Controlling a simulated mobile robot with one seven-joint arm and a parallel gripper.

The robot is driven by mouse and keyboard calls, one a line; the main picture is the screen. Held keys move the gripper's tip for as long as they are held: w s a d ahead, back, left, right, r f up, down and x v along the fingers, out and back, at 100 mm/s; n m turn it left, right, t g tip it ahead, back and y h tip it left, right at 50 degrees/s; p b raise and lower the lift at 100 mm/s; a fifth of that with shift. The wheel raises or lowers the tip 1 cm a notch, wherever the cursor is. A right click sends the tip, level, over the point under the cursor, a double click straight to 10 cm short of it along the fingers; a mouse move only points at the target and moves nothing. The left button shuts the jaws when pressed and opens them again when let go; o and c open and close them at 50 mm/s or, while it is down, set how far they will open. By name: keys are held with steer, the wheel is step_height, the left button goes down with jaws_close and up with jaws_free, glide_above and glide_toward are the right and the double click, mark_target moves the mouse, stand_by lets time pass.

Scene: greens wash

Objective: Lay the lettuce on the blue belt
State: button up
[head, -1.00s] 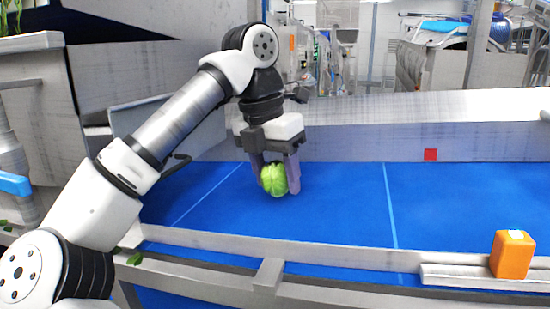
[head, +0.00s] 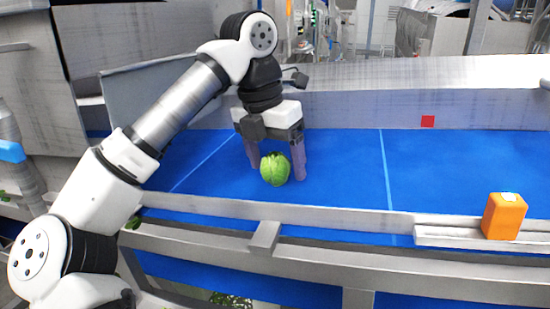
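The green lettuce (head: 275,169) is a round head resting on the blue belt (head: 340,165), left of the thin pale line across the middle of the belt. My gripper (head: 277,171) points down over it, with one purple-grey finger on each side. The fingers are spread, and a gap shows between the lettuce and the right finger. The left finger is close to the lettuce and partly behind it; I cannot tell whether they touch.
An orange box-like object (head: 504,216) stands on a ledge of the near metal rail (head: 345,218). The belt to the right is clear.

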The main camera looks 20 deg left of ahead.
steer(key=shift+s+a+r+b, duration=0.1)
steer(key=shift+s+a+r, duration=0.1)
steer(key=shift+r, duration=1.05)
steer(key=shift+s+a+r+b, duration=0.1)
steer(key=shift+a+r+b, duration=0.1)
steer(key=shift+r, duration=1)
steer(key=shift+s+a+r+b, duration=0.1)
steer(key=shift+a+r, duration=0.1)
steer(key=shift+r, duration=1.05)
